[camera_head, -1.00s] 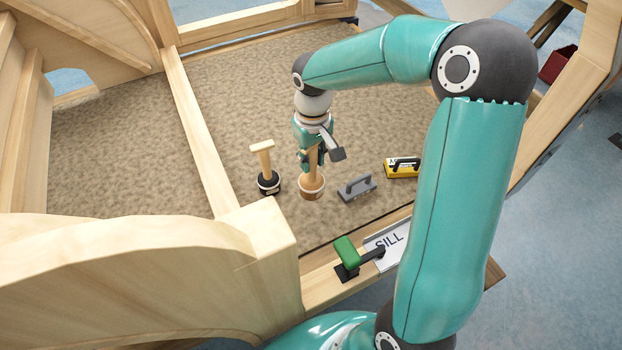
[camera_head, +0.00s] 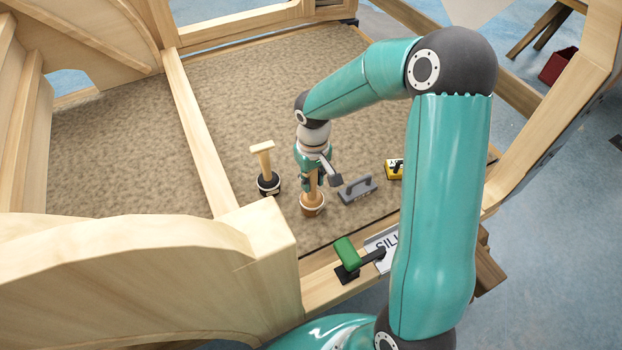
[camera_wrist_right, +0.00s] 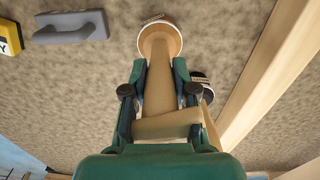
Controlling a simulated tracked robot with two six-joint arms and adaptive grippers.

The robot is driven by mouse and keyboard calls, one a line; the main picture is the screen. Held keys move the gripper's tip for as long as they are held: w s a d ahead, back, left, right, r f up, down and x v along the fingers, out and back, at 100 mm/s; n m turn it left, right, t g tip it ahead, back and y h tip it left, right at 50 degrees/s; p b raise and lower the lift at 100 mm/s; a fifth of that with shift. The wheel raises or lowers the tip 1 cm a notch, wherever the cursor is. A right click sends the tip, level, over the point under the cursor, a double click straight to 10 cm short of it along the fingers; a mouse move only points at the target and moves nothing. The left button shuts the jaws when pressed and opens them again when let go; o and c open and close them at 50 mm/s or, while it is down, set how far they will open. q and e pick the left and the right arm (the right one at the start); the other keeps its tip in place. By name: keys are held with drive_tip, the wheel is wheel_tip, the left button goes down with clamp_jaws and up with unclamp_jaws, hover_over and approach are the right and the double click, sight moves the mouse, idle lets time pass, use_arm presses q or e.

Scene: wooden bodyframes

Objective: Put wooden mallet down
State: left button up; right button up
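The wooden mallet (camera_head: 312,206) is head down, with its round, pale-banded head at the bottom and its handle pointing up. My right gripper (camera_head: 313,178) is shut around the handle, above the head. The right wrist view shows the mallet head (camera_wrist_right: 160,38) beyond the fingers of the right gripper (camera_wrist_right: 160,75), with the handle between them. The head is at or just above the brown mat (camera_head: 120,150); I cannot tell whether it touches. My left gripper is not in view.
A black-headed mallet (camera_head: 268,183) stands close on the left. A grey float (camera_head: 358,189) and a yellow block (camera_head: 394,170) lie right. A green-handled tool (camera_head: 346,253) lies on the front sill by a SILL sign (camera_head: 384,243). A wooden beam (camera_head: 197,135) runs left. Mat behind is clear.

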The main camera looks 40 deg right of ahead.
drive_tip(key=o, duration=0.4)
drive_tip(key=shift+o, duration=0.2)
drive_tip(key=shift+r, duration=0.1)
wheel_tip(320, 180, up, 12)
drive_tip(key=shift+p, duration=0.45)
